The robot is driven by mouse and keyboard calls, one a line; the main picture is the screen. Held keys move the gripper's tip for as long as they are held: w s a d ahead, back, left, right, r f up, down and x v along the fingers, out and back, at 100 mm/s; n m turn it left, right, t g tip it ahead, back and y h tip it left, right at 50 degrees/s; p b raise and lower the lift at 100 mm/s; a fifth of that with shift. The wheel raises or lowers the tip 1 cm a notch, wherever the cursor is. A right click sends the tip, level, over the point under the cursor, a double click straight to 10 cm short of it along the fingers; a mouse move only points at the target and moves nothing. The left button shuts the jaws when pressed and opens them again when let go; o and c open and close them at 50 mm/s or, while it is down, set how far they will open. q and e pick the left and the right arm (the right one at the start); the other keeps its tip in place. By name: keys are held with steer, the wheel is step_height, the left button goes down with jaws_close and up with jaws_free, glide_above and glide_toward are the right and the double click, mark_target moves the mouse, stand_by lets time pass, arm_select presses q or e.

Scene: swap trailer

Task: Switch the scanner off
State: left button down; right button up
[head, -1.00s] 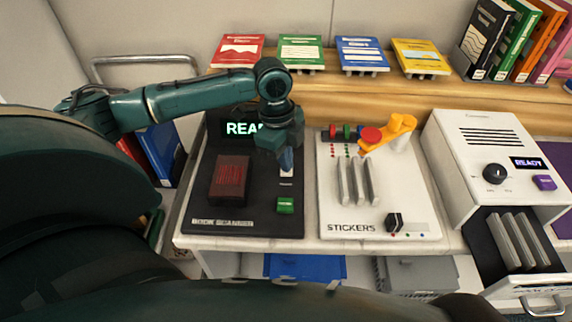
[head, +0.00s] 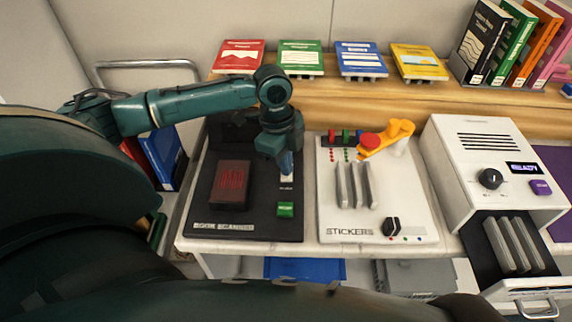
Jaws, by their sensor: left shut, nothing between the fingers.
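The scanner (head: 256,227) is a black panel on the counter with a red scan window (head: 231,187), a green button (head: 285,209) and a white switch plate (head: 287,181). Its upper display area is dark, with no lit text. My left gripper (head: 285,172) is shut and empty, pointing down at the switch plate, and covers most of the switch. I cannot tell whether the fingertips touch it. My right gripper is not in view.
Right of the scanner is a white sticker panel (head: 405,226) with grey slabs and an orange lever (head: 398,133). Further right is a white machine (head: 474,145) with a dial. Books stand on the wooden shelf (head: 350,97) behind.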

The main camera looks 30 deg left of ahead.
arm_select(q)
step_height(320, 180, up, 3)
steer(key=p, duration=0.2)
steer(key=shift+p, duration=0.3)
steer(key=r+p, duration=0.1)
steer(key=p, duration=0.1)
steer(key=shift+r+p, duration=0.3)
steer(key=shift+r, duration=0.1)
steer(key=shift+r+p, duration=0.5)
steer(key=shift+p, duration=0.15)
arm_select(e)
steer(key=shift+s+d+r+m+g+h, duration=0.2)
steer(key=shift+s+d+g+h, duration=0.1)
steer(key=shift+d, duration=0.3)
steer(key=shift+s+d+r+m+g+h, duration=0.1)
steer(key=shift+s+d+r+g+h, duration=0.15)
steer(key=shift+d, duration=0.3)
